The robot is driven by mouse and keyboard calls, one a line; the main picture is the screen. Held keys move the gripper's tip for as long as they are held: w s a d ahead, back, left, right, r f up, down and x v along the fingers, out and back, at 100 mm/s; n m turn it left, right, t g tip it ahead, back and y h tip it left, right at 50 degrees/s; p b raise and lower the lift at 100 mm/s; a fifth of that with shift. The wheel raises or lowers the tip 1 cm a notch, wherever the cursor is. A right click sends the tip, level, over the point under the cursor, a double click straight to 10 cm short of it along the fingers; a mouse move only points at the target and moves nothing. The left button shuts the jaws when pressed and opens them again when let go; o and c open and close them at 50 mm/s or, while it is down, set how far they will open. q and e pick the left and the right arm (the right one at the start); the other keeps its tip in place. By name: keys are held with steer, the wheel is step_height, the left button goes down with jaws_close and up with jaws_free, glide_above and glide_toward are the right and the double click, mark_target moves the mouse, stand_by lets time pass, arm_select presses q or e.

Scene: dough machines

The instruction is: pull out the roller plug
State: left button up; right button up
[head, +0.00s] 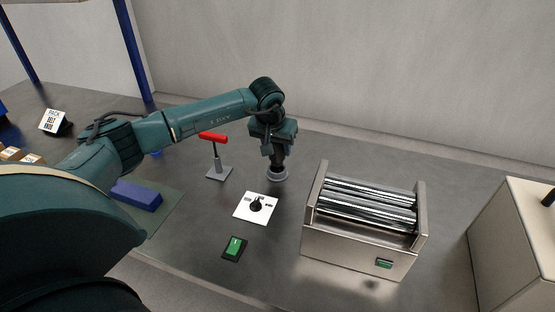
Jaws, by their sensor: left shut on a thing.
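My left arm reaches in from the left, and my left gripper (279,162) points down over a round grey socket base (277,175) on the table. The gripper is shut on a dark thing at the base, which looks like the roller plug; the fingers mostly hide it. I cannot tell whether the plug is seated in the base or just above it. The steel roller machine (357,248), with shiny rollers on top and a green-lit display, stands to the right of the gripper. My right gripper is not in view.
Left of the base stands a red-handled lever (213,137). In front are a white plate with a black knob (256,207) and a green switch (235,247). A blue block (137,195) lies on a green mat. A beige cabinet (520,240) stands at the right.

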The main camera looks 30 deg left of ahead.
arm_select(q)
steer(key=shift+r+p, duration=1.75)
steer(key=shift+r, duration=1.35)
